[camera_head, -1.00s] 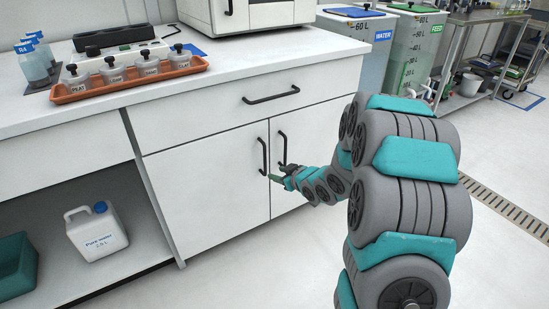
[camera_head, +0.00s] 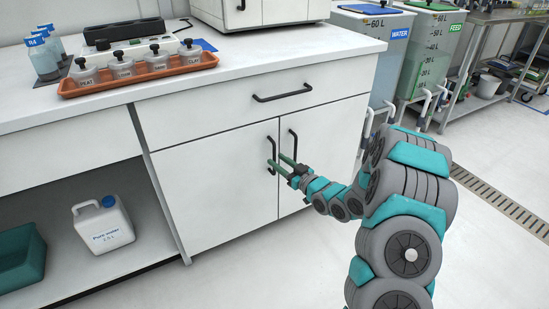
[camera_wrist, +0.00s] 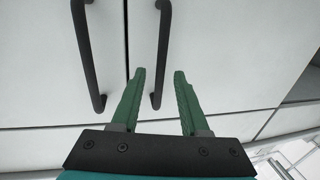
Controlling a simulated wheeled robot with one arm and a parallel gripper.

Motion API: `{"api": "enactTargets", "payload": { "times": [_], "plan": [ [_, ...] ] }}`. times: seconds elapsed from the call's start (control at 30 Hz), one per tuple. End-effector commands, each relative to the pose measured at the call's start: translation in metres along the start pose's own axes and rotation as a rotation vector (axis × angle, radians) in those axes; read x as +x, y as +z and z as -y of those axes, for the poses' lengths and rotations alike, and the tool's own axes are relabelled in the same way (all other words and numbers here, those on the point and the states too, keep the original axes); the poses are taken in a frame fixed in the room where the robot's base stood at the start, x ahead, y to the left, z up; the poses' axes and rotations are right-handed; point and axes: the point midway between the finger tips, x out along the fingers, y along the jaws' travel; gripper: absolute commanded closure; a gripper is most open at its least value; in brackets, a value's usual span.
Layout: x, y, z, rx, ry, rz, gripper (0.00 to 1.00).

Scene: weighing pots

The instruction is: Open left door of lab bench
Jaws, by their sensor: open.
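The left door (camera_head: 212,185) of the lab bench is white and closed, with a black vertical handle (camera_head: 271,150) near its right edge. The right door (camera_head: 330,135) is also closed, with a matching handle (camera_head: 294,142). My gripper (camera_head: 275,160) is open and empty, its green fingers pointing at the doors by the lower handles. In the wrist view, the left door's handle (camera_wrist: 88,60) is left of both fingers (camera_wrist: 160,75). The right door's handle (camera_wrist: 163,50) ends between them in the picture. I cannot tell whether the fingers touch either handle.
A drawer (camera_head: 220,115) with a black handle is above the doors. An orange tray (camera_head: 140,86) of small pots stands on the bench top. A white water jug (camera_head: 103,226) and a green bin (camera_head: 20,262) are on the open shelf at left. Floor in front is clear.

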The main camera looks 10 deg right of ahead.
Motion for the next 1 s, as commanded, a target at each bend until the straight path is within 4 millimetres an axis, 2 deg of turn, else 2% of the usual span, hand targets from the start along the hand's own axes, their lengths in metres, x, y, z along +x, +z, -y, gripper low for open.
{"api": "enactTargets", "payload": {
  "times": [0.2, 0.6, 1.0],
  "plan": [
    [0.022, -0.001, 0.001, 0.002, -0.001, -0.001, 0.55],
    [0.028, 0.0, 0.0, 0.001, 0.001, 0.0, 0.55],
    [0.028, 0.0, 0.0, 0.001, 0.001, 0.0, 0.99]
  ]
}}
